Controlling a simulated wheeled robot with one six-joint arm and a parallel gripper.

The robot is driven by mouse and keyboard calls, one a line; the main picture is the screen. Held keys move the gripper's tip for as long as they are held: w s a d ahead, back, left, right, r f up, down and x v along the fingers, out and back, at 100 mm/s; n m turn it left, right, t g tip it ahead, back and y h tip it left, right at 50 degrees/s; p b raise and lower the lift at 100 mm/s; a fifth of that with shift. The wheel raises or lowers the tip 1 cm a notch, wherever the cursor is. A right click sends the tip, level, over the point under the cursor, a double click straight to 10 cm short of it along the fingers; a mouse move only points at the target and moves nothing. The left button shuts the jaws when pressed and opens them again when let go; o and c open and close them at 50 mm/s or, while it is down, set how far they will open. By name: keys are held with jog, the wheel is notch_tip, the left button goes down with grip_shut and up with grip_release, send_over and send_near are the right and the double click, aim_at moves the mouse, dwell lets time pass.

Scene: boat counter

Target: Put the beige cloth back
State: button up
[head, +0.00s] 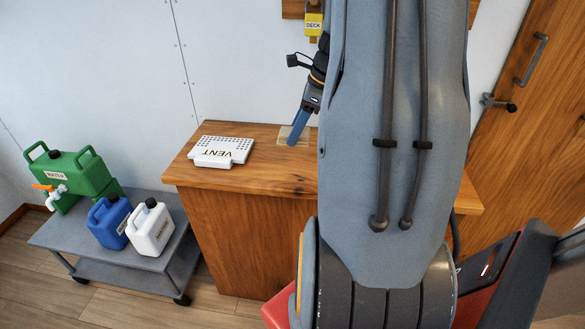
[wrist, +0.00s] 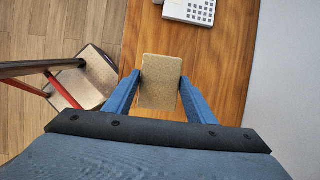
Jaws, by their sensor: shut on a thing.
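The beige cloth (wrist: 160,84) is a small flat rectangle. In the wrist view it sits between the two blue fingers of my gripper (wrist: 160,92), which are shut on its sides. In the head view the cloth (head: 284,132) shows at the tip of my gripper (head: 294,139), over the back of the wooden counter top (head: 250,179). I cannot tell whether it touches the wood. My arm hides the right part of the counter.
A white VENT panel (head: 221,151) lies on the counter left of the cloth. A grey cart (head: 150,258) at left carries a green WATER container (head: 75,178), a blue jug (head: 110,221) and a white jug (head: 151,227). A yellow DECK tag (head: 313,24) hangs on the wall behind.

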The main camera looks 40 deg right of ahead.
notch_tip(320, 180, down, 10)
jog(key=shift+r+p, duration=0.25)
jog(key=shift+p, duration=0.85)
jog(key=shift+f, duration=0.1)
jog(key=shift+f, duration=0.3)
jog(key=o, duration=0.9)
jog(key=shift+o, duration=0.2)
jog(key=shift+b, duration=0.3)
